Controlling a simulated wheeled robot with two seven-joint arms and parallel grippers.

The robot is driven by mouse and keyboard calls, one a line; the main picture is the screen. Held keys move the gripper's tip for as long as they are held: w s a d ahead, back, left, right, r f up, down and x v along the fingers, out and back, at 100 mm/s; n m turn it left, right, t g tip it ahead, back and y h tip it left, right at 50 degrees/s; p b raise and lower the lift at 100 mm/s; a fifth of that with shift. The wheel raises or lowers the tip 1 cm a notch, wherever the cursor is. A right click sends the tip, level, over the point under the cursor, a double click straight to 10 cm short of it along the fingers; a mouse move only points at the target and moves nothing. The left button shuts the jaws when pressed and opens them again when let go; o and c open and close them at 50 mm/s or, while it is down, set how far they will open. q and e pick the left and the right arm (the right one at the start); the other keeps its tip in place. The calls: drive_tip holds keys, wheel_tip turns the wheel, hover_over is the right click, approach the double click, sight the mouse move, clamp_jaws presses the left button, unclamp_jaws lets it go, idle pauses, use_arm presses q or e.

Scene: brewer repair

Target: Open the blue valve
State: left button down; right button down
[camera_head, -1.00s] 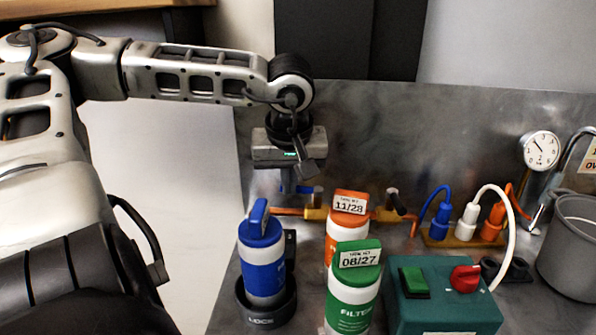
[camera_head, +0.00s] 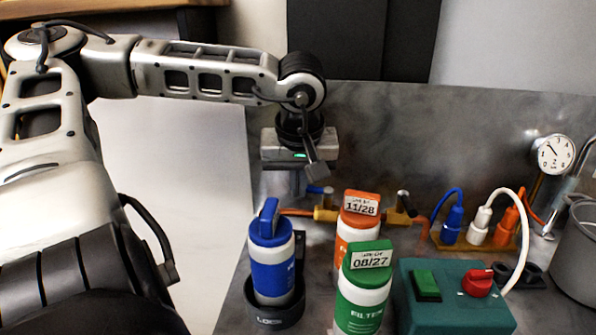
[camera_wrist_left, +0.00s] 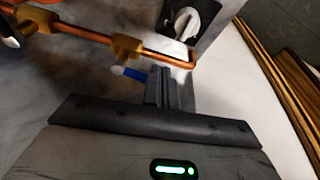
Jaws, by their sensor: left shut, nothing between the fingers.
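The blue valve handle (camera_head: 315,189) shows in the head view as a small blue piece low at the back panel, beside the brass fitting (camera_head: 326,215) on the copper pipe. My left gripper (camera_head: 299,190) points down at it, shut and empty, and hides part of the handle. In the left wrist view, the blue handle (camera_wrist_left: 131,73) lies just left of my shut fingers (camera_wrist_left: 168,88), close to or touching them; I cannot tell which. The brass valve body (camera_wrist_left: 126,46) is beyond the handle. My right gripper is not in view.
A blue bottle (camera_head: 272,270) stands in a black holder in front of the valve. Orange (camera_head: 356,238) and green (camera_head: 362,300) filter bottles stand to its right. A teal switch box (camera_head: 450,300), coloured plugs and a gauge (camera_head: 555,154) are further right.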

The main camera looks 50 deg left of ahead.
use_arm(q)
drive_tip(key=s+d+v, duration=0.1)
drive_tip(key=v, duration=1)
drive_tip(key=shift+s+d+f+p, duration=0.15)
drive_tip(key=shift+s+d+p, duration=0.05)
drive_tip(key=shift+s+p, duration=0.15)
